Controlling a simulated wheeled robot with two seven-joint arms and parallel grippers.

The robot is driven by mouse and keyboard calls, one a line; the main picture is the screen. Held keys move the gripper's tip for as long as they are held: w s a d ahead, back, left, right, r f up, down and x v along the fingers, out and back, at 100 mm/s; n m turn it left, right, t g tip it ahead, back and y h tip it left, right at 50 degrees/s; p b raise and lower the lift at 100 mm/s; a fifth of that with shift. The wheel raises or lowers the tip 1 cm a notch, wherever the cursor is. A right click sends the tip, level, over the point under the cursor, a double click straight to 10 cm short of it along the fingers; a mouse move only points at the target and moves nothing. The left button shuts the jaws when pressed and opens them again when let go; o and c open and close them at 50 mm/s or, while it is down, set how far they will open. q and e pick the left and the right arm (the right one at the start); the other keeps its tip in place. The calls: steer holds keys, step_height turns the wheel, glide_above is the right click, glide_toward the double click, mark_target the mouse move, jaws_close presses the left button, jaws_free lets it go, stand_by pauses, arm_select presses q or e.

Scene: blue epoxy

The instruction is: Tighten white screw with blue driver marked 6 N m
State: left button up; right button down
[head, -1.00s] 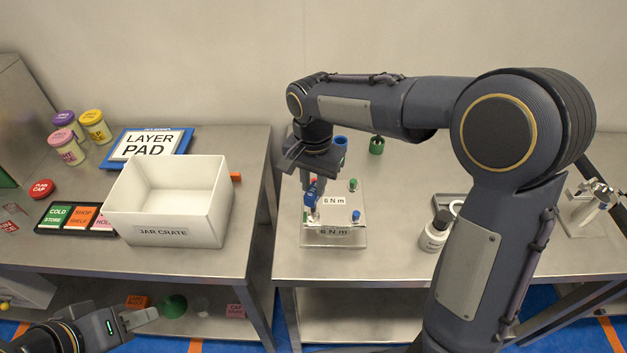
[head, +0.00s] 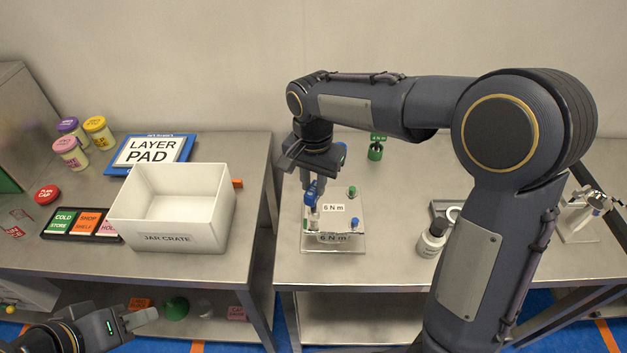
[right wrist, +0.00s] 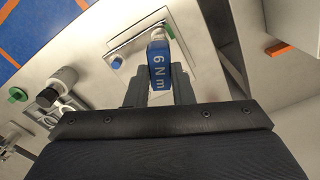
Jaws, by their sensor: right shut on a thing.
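My right gripper (head: 314,178) is shut on the blue driver (head: 310,195), which it holds roughly upright over the front-left corner of the clear-based plate (head: 336,208) labelled 6 N m. In the right wrist view the driver (right wrist: 158,62) shows its 6 N m marking between the fingers. The driver's tip is low at the plate, where a pale spot shows; I cannot tell whether it is seated in the white screw, which is mostly hidden. A green screw (head: 352,191) and a blue screw (head: 355,222) stand on the plate. My left gripper (head: 140,318) is low at the left, away from the plate; its opening is unclear.
A white bottle (head: 432,240) stands to the right. The white jar crate (head: 172,238) is on the left table, across a gap.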

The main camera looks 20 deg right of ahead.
steer(key=shift+r+p, duration=1.3)
steer(key=shift+r, duration=0.25)
steer(key=shift+r+p, duration=0.5)
steer(key=shift+r, duration=0.5)
